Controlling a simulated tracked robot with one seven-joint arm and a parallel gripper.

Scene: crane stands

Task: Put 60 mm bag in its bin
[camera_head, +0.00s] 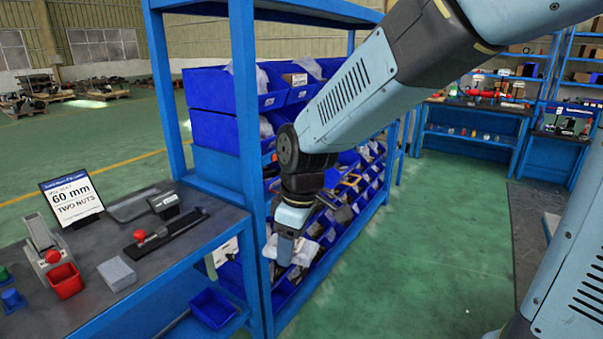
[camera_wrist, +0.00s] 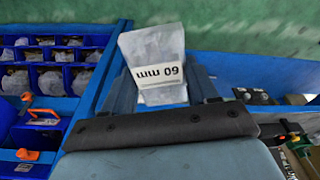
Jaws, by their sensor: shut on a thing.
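The 60 mm bag (camera_wrist: 153,50) is a pale, translucent bag with a white label reading "60 mm", upside down in the wrist view. My gripper (camera_wrist: 163,92) is shut on it, with a finger at each side. In the head view my gripper (camera_head: 287,243) points down in front of the blue bin rack (camera_head: 248,150), and the bag (camera_head: 302,252) shows as a whitish shape at its fingers. Rows of small blue bins (camera_wrist: 62,78) with contents show at the left of the wrist view. I cannot tell which bin is for 60 mm.
A blue rack post (camera_head: 250,170) stands beside my gripper. Green floor to the right is clear.

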